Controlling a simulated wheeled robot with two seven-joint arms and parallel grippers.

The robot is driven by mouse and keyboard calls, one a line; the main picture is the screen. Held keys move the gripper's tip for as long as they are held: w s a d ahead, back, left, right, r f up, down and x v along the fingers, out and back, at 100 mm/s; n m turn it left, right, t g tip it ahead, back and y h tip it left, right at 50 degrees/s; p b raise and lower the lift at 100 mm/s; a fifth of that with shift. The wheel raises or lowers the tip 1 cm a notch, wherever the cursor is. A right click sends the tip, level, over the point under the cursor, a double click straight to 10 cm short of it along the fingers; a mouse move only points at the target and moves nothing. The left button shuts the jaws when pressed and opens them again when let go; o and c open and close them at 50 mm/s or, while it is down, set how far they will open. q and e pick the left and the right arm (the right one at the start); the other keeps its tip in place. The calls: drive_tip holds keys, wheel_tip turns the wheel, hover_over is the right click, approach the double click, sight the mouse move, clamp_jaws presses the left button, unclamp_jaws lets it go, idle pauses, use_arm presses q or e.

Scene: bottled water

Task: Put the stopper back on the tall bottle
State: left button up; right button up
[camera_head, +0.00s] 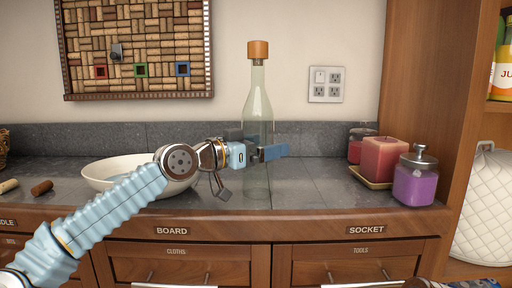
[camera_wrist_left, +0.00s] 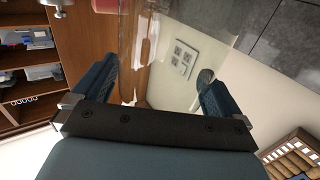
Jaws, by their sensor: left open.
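The tall bottle (camera_head: 258,105) is clear, pale green glass and stands upright on the counter. An orange-brown stopper (camera_head: 258,49) sits at the top of its neck. My left gripper (camera_head: 262,146) is open at the bottle's lower body, with its blue fingers on either side of the glass. In the left wrist view, clear glass (camera_wrist_left: 150,50) shows between the spread fingers of the left gripper (camera_wrist_left: 155,92). I cannot tell whether the fingers touch the bottle.
A white bowl (camera_head: 103,174) stands left of the bottle, partly behind my left arm. A brown cork (camera_head: 42,187) and a tan one (camera_head: 9,186) lie farther left. Red candles (camera_head: 384,157) and a purple jar (camera_head: 415,182) stand right. The counter (camera_head: 315,185) between bottle and candles is clear.

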use_arm(q)
drive_tip(key=shift+a, duration=0.25)
drive_tip(key=b+v, duration=0.4)
drive_tip(key=v, duration=0.7)
drive_tip(key=shift+s, duration=0.35)
drive_tip(key=shift+a+r, duration=0.15)
